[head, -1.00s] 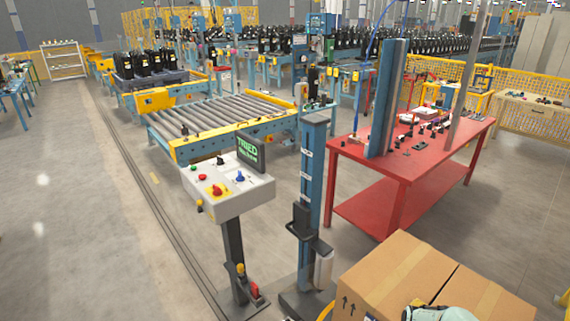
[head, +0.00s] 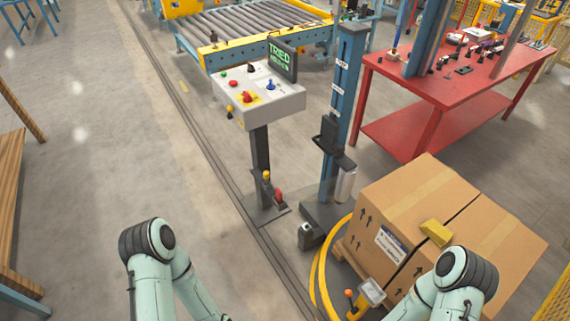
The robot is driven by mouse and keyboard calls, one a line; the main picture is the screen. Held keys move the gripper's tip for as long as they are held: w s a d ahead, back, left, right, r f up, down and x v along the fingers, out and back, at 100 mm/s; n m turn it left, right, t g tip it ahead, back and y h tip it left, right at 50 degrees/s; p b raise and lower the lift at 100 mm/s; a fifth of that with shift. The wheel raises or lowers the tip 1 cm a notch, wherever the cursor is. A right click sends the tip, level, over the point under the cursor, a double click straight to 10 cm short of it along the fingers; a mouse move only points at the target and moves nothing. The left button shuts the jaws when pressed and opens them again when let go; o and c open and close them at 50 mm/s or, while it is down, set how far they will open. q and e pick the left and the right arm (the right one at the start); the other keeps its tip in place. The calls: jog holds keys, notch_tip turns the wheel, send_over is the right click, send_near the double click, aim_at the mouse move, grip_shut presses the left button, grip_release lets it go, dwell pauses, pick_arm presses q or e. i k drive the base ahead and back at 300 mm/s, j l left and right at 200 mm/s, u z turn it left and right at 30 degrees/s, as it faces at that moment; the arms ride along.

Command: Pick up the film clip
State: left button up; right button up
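A small yellow block (head: 437,232) lies on the top of the cardboard box (head: 500,235), near its front edge. It may be the film clip, but I cannot tell for sure. My two arms show at the bottom of the head view, one on the left and one in front of the box at the right. Both grippers are out of the picture, so I cannot see whether they hold anything.
The box stands on a wooden pallet (head: 350,262) with a yellow curved tube (head: 318,275) beside it. A blue column (head: 345,85) and a control stand (head: 258,95) rise behind. A red table (head: 450,95) is back right. A wooden bench (head: 8,200) is left.

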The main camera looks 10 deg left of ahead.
aim_at(278, 194)
jog(key=i+j, duration=1.2)
jog(key=i, duration=0.2)
